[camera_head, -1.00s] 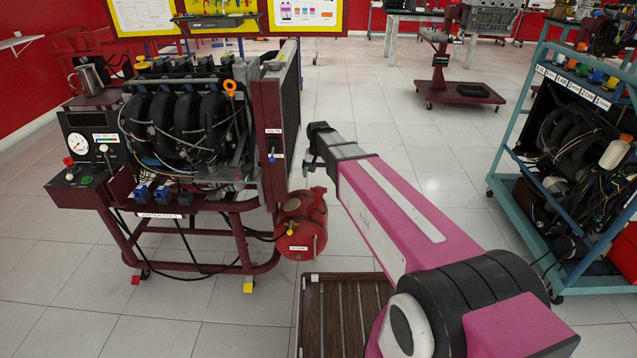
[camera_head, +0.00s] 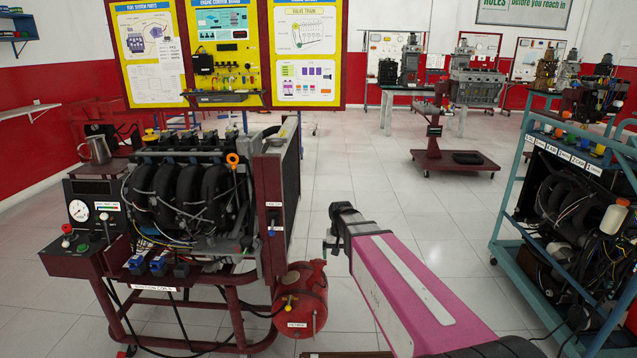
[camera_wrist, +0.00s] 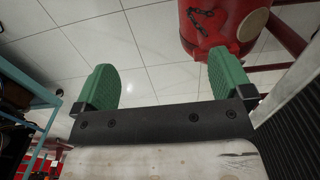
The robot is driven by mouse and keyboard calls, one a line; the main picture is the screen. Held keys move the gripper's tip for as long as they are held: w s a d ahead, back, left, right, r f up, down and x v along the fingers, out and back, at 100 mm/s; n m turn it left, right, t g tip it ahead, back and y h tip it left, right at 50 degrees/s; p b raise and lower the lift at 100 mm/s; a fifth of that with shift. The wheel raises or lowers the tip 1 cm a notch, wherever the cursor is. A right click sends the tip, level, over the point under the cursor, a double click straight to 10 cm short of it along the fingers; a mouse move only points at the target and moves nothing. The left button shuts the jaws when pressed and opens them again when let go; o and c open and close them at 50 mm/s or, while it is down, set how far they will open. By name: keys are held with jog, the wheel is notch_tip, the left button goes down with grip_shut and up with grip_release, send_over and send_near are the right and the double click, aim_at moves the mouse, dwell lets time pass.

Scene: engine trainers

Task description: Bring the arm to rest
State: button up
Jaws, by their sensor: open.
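My arm, magenta with black parts, reaches forward from the bottom right in the head view. My gripper (camera_head: 330,245) is at its far end, just right of the engine trainer's radiator panel. In the wrist view, its two green fingers (camera_wrist: 160,88) stand wide apart with nothing between them. A red tank (camera_head: 300,300) hangs on the engine trainer's frame, below and left of the gripper in the head view. It also shows beyond the right finger in the wrist view (camera_wrist: 222,22). I cannot tell the exact gap between finger and tank.
The dark red engine trainer (camera_head: 200,200) stands at the left with a metal jug (camera_head: 97,150) on it. A teal-framed trainer (camera_head: 509,200) stands at the right. A red wheeled stand (camera_head: 433,158) is farther back. Tiled floor (camera_head: 400,200) is clear between them.

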jog(key=s+d+f, duration=0.4)
jog(key=s+d, duration=0.7)
jog(key=s, duration=0.2)
jog(key=shift+d, duration=0.2)
